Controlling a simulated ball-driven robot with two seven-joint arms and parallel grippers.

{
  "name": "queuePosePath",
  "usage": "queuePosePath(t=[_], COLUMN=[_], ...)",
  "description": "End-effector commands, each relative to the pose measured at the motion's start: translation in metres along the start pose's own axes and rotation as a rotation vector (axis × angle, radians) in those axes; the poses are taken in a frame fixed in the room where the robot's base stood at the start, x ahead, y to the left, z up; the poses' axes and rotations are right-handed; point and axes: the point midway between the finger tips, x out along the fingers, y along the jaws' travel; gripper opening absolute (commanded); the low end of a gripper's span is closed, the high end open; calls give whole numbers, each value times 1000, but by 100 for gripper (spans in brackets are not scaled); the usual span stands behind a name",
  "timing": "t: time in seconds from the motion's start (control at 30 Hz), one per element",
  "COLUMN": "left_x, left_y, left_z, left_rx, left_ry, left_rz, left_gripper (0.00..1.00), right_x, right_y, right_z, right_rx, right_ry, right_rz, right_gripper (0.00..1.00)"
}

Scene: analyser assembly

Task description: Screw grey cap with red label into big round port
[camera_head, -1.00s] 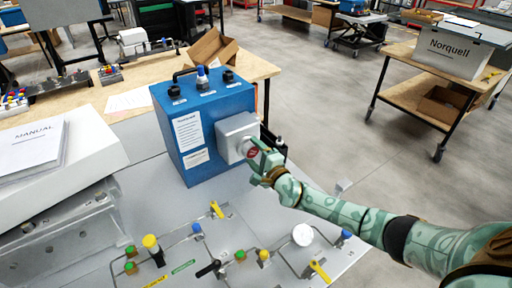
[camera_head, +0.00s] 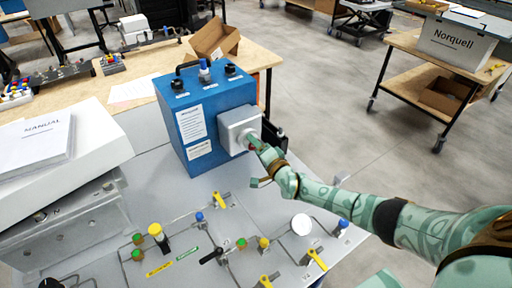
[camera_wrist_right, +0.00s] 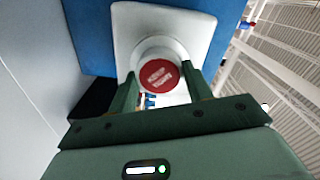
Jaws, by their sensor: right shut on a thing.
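The blue analyser box (camera_head: 190,92) stands on the grey bench, with a pale square block (camera_head: 238,124) on its right side. The grey cap with its red label (camera_wrist_right: 158,77) is at the round port on this block, label facing the right wrist camera. My right gripper (camera_head: 262,147) is shut on the cap, one finger on each side of it in the right wrist view (camera_wrist_right: 160,84). The cap lines up with the port, but its rim and the gripper hide how deep it sits. My left gripper is out of view.
A panel of pipes with yellow, green and blue valve knobs (camera_head: 222,243) lies in front of the box. A white manual (camera_head: 38,140) lies at the left. An open cardboard box (camera_head: 214,40) stands on the wooden table behind.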

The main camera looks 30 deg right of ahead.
Motion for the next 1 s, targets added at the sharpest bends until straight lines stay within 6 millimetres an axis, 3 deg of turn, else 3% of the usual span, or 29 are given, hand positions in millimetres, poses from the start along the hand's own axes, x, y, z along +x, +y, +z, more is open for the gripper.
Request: queuePosePath(t=[0.1,0.57,0.77,0.87,1.0], left_x=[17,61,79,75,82], left_y=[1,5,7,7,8], left_z=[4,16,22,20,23], left_rx=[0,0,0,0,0], left_ry=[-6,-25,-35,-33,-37], left_rz=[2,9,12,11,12], left_gripper=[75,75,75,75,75], right_x=[1,2,2,2,2], right_y=[3,3,3,-2,0], right_z=[2,3,3,1,2], right_rx=[221,1096,1566,1567,1769], right_ry=[0,-3,-5,-4,-6], right_rz=[-7,-6,-6,-7,-7], right_gripper=[11,11,11,11,11])
